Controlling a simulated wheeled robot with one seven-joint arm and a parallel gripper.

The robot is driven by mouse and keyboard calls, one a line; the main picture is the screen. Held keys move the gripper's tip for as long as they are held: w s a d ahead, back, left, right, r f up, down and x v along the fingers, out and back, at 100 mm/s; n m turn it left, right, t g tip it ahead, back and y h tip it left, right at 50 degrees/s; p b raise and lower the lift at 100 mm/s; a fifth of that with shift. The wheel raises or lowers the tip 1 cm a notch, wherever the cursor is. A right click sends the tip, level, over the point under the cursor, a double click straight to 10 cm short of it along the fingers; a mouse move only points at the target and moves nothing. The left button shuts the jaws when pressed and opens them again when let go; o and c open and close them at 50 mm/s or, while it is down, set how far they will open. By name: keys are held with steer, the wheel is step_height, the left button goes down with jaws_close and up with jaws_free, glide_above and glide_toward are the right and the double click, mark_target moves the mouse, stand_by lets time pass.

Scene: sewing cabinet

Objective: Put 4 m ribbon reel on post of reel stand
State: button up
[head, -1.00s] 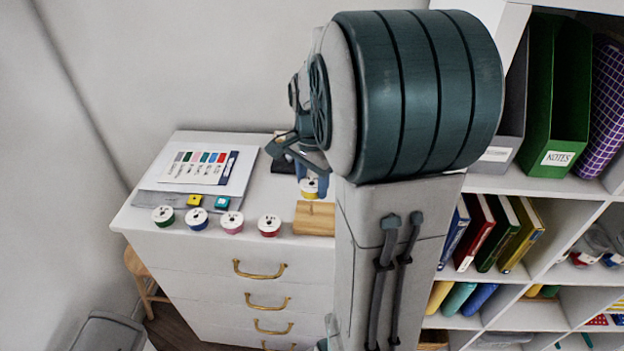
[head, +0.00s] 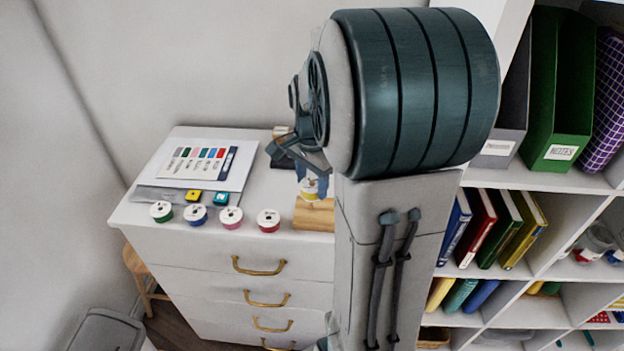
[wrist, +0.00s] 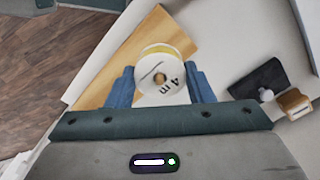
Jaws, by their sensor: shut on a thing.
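My gripper (wrist: 160,92) is shut on the 4 m ribbon reel (wrist: 172,91), with one blue finger on each side of it. The reel has a white face marked "4 m" and a yellow edge. In the head view the reel (head: 309,189) is low between the fingers, right at the wooden reel stand (head: 314,215). The stand's wooden base (wrist: 101,85) shows beneath the reel in the wrist view. A brown round spot shows in the reel's hole; I cannot tell whether the post is through it. My arm hides the stand's right end in the head view.
Several other reels, green-edged (head: 162,211), blue (head: 196,215), pink (head: 231,218) and red (head: 268,220), stand along the cabinet's front edge. A colour card (head: 200,160) lies behind them. A dark object (wrist: 258,86) and a small wooden block (wrist: 295,103) are beside the stand.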

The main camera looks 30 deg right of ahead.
steer(key=shift+f+b, duration=0.35)
steer(key=shift+f, duration=0.25)
steer(key=o, duration=1)
steer(key=shift+r, duration=0.1)
step_height(320, 180, up, 14)
steer(key=shift+f, duration=0.2)
steer(key=s+a+f+n+t, duration=0.1)
steer(key=s+a+f+n, duration=0.2)
steer(key=s+a+n, duration=0.1)
steer(key=s+a+f+n+t, duration=0.1)
steer(key=s+a+f+n, duration=0.2)
steer(key=n, duration=0.3)
steer(key=s+a+f+n+t, duration=0.1)
steer(key=s+a+f+n, duration=0.2)
steer(key=s+a+n, duration=0.1)
steer(key=shift+s+a+f+n, duration=0.2)
steer(key=shift+s+a, duration=0.1)
steer(key=shift+s, duration=0.15)
steer(key=shift+s+a+f+n, duration=0.2)
steer(key=shift+s+a, duration=0.1)
steer(key=shift+s, duration=0.1)
